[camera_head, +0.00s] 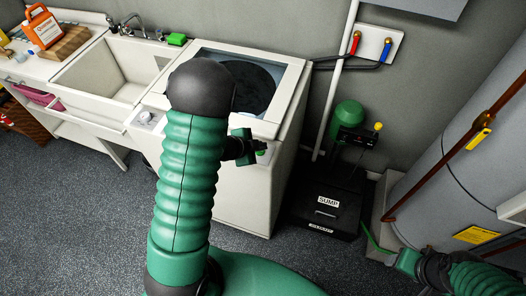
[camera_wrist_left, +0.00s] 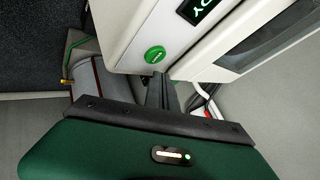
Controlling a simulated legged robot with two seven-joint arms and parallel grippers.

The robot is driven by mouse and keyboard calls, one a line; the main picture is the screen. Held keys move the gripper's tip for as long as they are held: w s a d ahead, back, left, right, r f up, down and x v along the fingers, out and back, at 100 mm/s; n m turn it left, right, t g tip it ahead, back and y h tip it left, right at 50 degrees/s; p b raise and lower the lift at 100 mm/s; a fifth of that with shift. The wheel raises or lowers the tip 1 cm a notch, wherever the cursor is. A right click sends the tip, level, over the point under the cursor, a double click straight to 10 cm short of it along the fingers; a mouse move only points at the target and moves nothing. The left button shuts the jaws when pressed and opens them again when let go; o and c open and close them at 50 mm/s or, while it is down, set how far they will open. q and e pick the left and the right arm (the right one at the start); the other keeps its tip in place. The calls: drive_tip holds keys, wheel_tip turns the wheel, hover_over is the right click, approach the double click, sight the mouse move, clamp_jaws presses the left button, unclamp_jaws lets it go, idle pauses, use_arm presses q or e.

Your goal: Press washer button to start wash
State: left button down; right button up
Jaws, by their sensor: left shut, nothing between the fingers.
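The white washer (camera_head: 238,200) stands right of the sink, with a dark round window in its top lid. Its round green start button (camera_wrist_left: 155,55) is on the front panel, beside a dark display (camera_wrist_left: 198,10) with green letters. In the head view, the button (camera_head: 262,152) is partly hidden by my left gripper (camera_head: 256,147), which is at the front panel. My left gripper is shut and empty. In the left wrist view, its dark fingers (camera_wrist_left: 161,88) show close to the button; contact cannot be told. My right gripper (camera_head: 405,262) is low at the right, its fingers unclear.
A sink (camera_head: 105,70) and counter with an orange jug (camera_head: 43,27) lie at left. A black sump box (camera_head: 325,205) is on the floor right of the washer. A grey tank (camera_head: 460,150) with copper pipes stands at far right. Dark floor is free at left.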

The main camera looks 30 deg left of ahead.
use_arm(q)
drive_tip(key=shift+a+f, duration=0.15)
drive_tip(key=shift+a, duration=0.4)
drive_tip(key=shift+a+f, duration=0.15)
drive_tip(key=shift+a, duration=0.4)
drive_tip(key=shift+d+r, duration=0.25)
drive_tip(key=shift+d, duration=0.55)
drive_tip(key=shift+a+f, duration=0.2)
drive_tip(key=shift+a, duration=0.4)
drive_tip(key=shift+d+f+b, duration=0.2)
drive_tip(key=shift+d+b, duration=0.1)
drive_tip(key=shift+d, duration=0.35)
use_arm(e)
drive_tip(key=shift+a+f, duration=0.2)
drive_tip(key=shift+a, duration=0.35)
use_arm(q)
drive_tip(key=shift+a+f, duration=0.1)
drive_tip(key=shift+a, duration=0.2)
use_arm(e)
drive_tip(key=shift+a, duration=0.25)
